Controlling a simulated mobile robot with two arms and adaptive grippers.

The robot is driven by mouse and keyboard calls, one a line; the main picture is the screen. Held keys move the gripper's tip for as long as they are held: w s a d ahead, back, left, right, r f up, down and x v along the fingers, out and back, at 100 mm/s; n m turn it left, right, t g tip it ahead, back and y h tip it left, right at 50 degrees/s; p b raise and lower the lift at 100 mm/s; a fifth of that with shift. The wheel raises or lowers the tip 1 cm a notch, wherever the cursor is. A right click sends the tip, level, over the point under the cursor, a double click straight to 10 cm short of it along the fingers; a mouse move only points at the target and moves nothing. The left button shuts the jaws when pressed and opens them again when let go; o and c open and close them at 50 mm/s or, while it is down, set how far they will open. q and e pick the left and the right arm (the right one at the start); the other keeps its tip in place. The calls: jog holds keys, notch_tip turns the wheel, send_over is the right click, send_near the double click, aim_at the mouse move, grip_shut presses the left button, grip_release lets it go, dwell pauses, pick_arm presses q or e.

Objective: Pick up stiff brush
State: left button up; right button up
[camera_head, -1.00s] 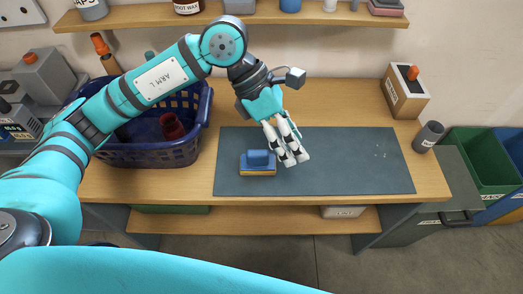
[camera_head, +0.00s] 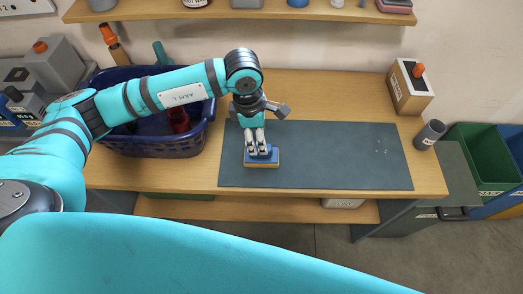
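A blue brush (camera_head: 271,160) with a tan underside lies on the dark grey mat (camera_head: 340,160), towards the mat's left end. My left gripper (camera_head: 256,151) points down over it, its white fingers at the raised blue handle and hiding part of it. The fingers look close together, but whether they are shut on the handle is not clear. The brush appears to rest on the mat. My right gripper is out of view.
A dark blue basket (camera_head: 160,147) with a red item inside stands left of the mat, under my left arm. A wooden box (camera_head: 410,88) and a grey cup (camera_head: 429,134) stand at the right. The mat's right part is mostly clear.

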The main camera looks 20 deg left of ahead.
pick_arm(q)
jog(key=shift+f+p, duration=0.5)
jog(key=f, duration=0.1)
jog(key=f+p, duration=0.1)
jog(key=f, duration=0.1)
jog(key=shift+w+d+f+p, duration=0.3)
jog(key=shift+p, duration=0.1)
jog(key=shift+f, duration=0.45)
jog(key=shift+c, duration=0.3)
grip_shut()
